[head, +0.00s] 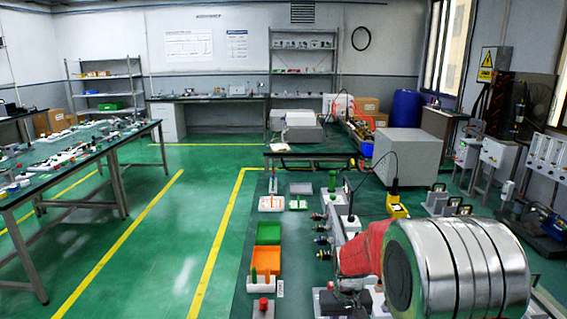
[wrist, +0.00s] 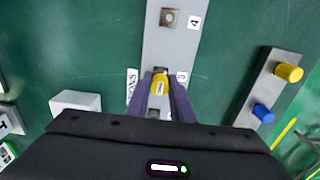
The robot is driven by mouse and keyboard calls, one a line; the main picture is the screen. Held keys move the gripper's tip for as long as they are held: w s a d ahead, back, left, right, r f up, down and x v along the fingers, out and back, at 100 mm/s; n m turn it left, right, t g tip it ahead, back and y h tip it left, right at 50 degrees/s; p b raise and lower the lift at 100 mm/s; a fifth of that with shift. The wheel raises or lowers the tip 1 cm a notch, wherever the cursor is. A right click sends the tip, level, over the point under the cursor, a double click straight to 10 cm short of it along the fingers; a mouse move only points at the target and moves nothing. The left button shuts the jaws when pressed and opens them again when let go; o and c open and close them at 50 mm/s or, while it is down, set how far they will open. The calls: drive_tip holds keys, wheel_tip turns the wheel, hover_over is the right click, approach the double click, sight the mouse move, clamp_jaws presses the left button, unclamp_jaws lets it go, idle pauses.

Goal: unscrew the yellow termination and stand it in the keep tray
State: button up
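A yellow cap (wrist: 160,86), which looks like the termination, sits on a pale grey strip (wrist: 172,48) in the wrist view. My gripper (wrist: 161,80) has its two purple fingers on either side of this cap. The fingers are very close to it, but I cannot tell whether they press on it. In the head view my gripper cannot be made out. An orange tray (head: 279,262) and a green tray (head: 268,233) lie on the dark bench in the head view. I cannot tell which is the keep tray.
A grey block (wrist: 262,90) to the right carries another yellow cylinder (wrist: 289,72) and a blue one (wrist: 263,113). A white block (wrist: 76,102) lies to the left. In the head view, a red knob (head: 263,304) stands in front of the trays.

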clamp_jaws()
drive_tip(key=shift+r, duration=1.1)
drive_tip(key=shift+r, duration=0.4)
drive_tip(key=shift+r, duration=0.65)
drive_tip(key=shift+r, duration=0.7)
drive_tip(key=shift+r, duration=0.15)
